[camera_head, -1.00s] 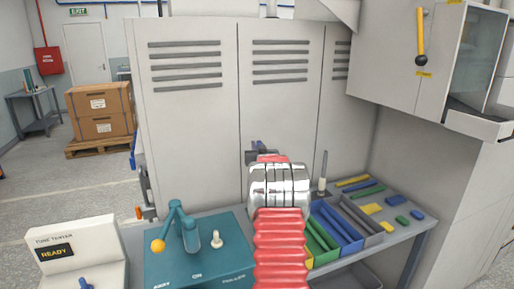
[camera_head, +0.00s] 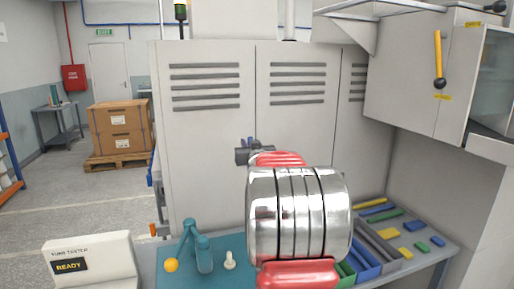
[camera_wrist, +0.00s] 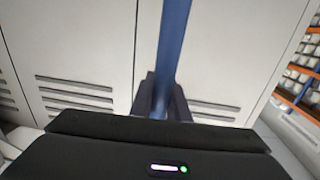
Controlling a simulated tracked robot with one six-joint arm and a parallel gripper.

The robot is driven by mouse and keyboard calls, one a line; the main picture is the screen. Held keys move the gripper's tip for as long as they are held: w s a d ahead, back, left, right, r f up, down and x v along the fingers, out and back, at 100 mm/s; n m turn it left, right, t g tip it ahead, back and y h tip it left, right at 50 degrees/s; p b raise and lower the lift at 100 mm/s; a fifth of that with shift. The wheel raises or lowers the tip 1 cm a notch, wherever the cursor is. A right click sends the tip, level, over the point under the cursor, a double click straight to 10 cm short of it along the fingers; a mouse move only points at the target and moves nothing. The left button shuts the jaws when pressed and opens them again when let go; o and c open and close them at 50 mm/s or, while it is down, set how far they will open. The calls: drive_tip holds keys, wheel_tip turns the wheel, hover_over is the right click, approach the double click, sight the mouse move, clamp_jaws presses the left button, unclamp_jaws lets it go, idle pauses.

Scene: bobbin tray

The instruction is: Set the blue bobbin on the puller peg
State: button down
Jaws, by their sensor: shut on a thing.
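My gripper (camera_head: 244,155) is up in front of the grey cabinet doors, mostly hidden behind my own wrist. In the wrist view my gripper (camera_wrist: 157,97) is shut on the long blue bobbin (camera_wrist: 174,45), which runs up out of the picture. Only a small blue bit of the bobbin (camera_head: 250,142) shows in the head view. The pale puller peg (camera_head: 229,260) stands upright on the teal puller box (camera_head: 217,279), below and left of my gripper and well apart from it. Nothing is visible on the peg.
A teal lever with an orange knob (camera_head: 171,265) stands left of the peg. The white tube tester (camera_head: 90,262) reads READY. The tray (camera_head: 394,261) with blue, green and grey bobbins lies at right, partly behind my arm. Loose coloured pieces lie beyond it.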

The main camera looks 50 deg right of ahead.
drive_tip(key=s+a+f+n+t+y, duration=0.1)
drive_tip(key=s+a+f+y, duration=0.1)
drive_tip(key=a, duration=0.7)
drive_tip(key=s+a+f+n+t+y, duration=0.1)
drive_tip(key=s+a+f, duration=0.4)
drive_tip(key=a, duration=0.5)
drive_tip(key=shift+a+n+y, duration=0.2)
drive_tip(key=shift+n+y, duration=0.3)
drive_tip(key=shift+s, duration=0.1)
drive_tip(key=shift+f, duration=3.4)
drive_tip(key=c, duration=2)
unclamp_jaws()
